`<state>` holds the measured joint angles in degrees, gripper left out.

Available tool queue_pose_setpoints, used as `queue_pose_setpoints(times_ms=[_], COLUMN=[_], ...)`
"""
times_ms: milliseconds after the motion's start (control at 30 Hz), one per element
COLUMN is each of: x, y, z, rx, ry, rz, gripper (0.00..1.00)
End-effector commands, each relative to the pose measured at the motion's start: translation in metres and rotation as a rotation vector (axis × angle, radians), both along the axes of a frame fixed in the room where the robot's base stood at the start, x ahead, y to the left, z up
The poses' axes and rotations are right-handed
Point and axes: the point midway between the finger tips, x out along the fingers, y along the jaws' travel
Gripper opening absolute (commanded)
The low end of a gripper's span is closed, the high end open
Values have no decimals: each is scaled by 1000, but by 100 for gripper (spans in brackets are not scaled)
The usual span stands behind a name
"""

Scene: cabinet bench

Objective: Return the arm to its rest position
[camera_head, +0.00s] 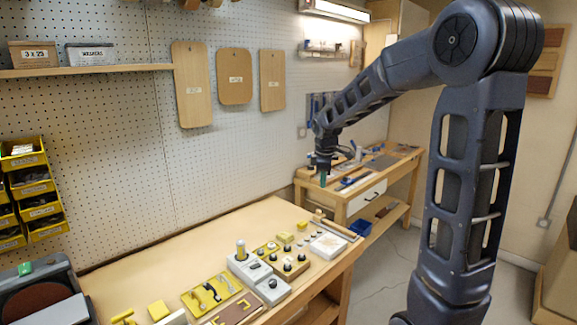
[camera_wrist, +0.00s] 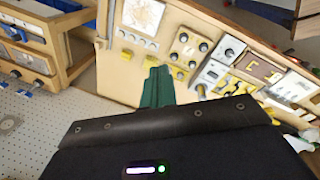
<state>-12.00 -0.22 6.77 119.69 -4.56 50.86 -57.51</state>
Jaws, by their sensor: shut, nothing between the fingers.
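The fingers are apart from the bench and touch nothing that I can see. My arm reaches from the right side of the picture toward the middle, with its elbow high.
Switch boxes (camera_head: 260,278), a yellow board (camera_head: 211,294) and a white panel (camera_head: 328,245) lie on the near bench. A second bench with a drawer (camera_head: 367,197) stands behind. A pegboard wall (camera_head: 130,140) and yellow bins (camera_head: 32,188) are at left. Floor (camera_head: 385,275) is open between bench and arm.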

Motion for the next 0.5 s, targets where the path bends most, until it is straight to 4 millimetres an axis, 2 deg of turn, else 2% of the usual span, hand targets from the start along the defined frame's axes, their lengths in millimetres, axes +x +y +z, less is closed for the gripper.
queue_pose_setpoints(times_ms=[33, 200, 500], x=[-12, -48, -118], y=[-11, -44, -93], z=[9, 30, 52], rx=[10, 49, 136], ry=[-13, -47, -100], rz=[-56, -252, -595], gripper=[0, 0, 0])
